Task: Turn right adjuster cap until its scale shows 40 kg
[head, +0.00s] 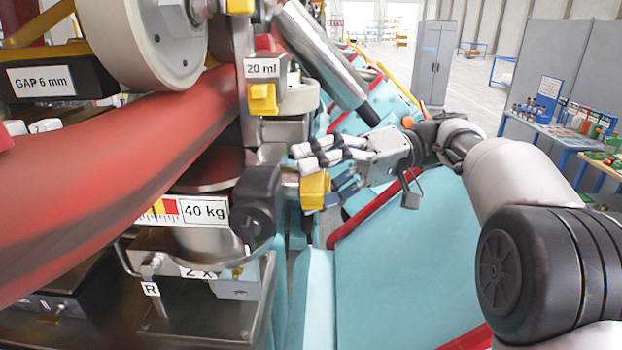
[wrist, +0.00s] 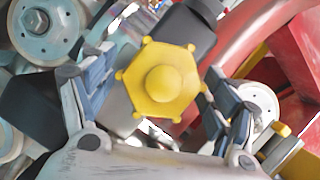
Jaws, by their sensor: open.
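The yellow adjuster cap (head: 315,190) sits on the right end of a black housing (head: 258,207). In the wrist view the cap (wrist: 162,80) is six-sided with small corner knobs and a round centre boss. My gripper (head: 318,172) is open, its fingers beside the cap. In the wrist view the fingers of my gripper (wrist: 157,70) stand either side of it, with gaps visible. A scale strip (head: 165,211) with yellow and red parts lies left of the housing, beside a "40 kg" plate (head: 205,211). The pointer reading is too small to tell.
A red tube (head: 120,150) crosses the left side. A "20 ml" plate (head: 262,68) and yellow block (head: 263,99) are above the housing. A metal cylinder (head: 325,55) slants above my gripper. Turquoise panels (head: 400,260) lie below.

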